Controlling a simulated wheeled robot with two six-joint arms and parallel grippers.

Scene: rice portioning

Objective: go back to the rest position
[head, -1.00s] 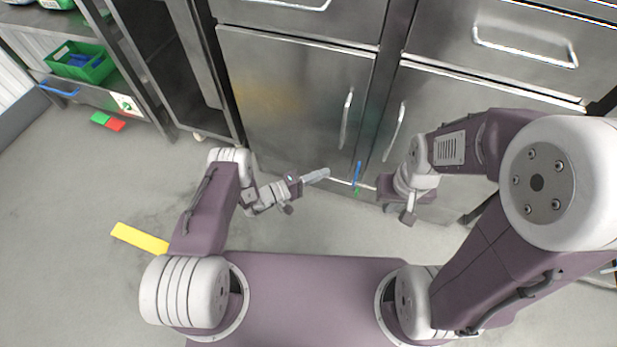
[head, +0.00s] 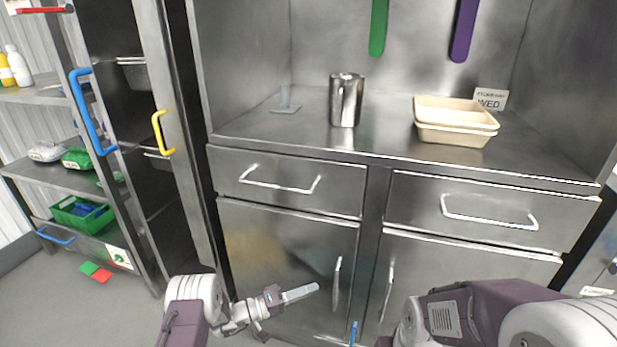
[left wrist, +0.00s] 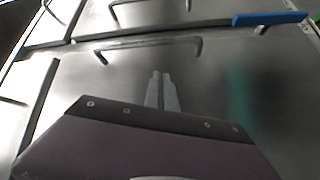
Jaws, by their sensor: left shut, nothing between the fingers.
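My left gripper (head: 302,292) is shut and empty, low in front of the steel cabinet doors (head: 285,250). Its closed fingers also show in the left wrist view (left wrist: 161,88), with a door handle (left wrist: 150,42) beyond them. My right arm comes in at the lower right of the head view, but its gripper is not visible there.
The steel counter (head: 385,140) holds a metal jug (head: 346,102) and beige trays (head: 455,132). Drawer handles (head: 490,222) stick out below it. A shelf rack at the left bears a green crate (head: 68,216). Red and green pieces (head: 95,271) lie on the floor.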

